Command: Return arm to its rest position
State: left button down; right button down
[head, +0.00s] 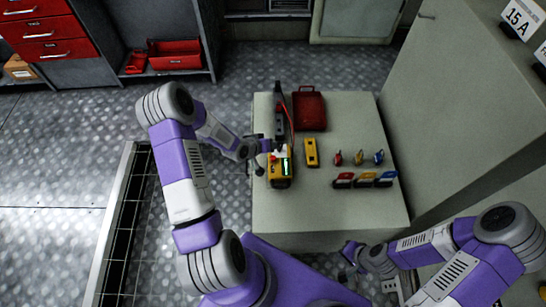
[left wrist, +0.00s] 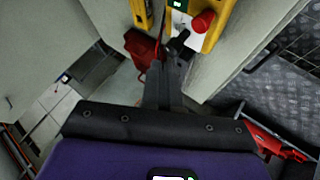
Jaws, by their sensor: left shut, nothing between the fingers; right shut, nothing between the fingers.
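My left arm reaches over the left edge of the worktop, and its gripper (head: 268,148) is shut and empty beside the top of a yellow device with a green screen (head: 280,168). In the left wrist view the shut dark fingers (left wrist: 176,48) are close to this yellow device (left wrist: 218,28), near its red knob (left wrist: 203,21). I cannot tell whether they touch it. My right arm is folded at the lower right, with its gripper (head: 348,256) shut and empty in front of the worktop's front edge.
The grey worktop (head: 290,220) holds a red case (head: 309,110), a yellow meter (head: 311,153), a dark tool with a red cable (head: 281,120), and several small coloured parts (head: 364,180). A tall grey cabinet (head: 450,90) bounds the right. Patterned floor (head: 80,140) is open at left.

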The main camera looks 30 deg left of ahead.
pick_arm(q)
jog(key=shift+d, duration=0.1)
jog(key=s+d+f+m+g+h+p, duration=0.1)
jog(key=s+d+g, duration=0.1)
jog(key=s+d, duration=0.3)
jog(key=s+d+f+g+h, duration=0.1)
jog(key=s+d+f+g, duration=0.15)
jog(key=d, duration=0.55)
jog(key=s+d+m+g+p, duration=0.1)
jog(key=s+d+g, duration=0.3)
jog(key=s, duration=1)
jog(key=d+m, duration=0.1)
jog(key=d, duration=0.2)
jog(key=shift+d, duration=0.15)
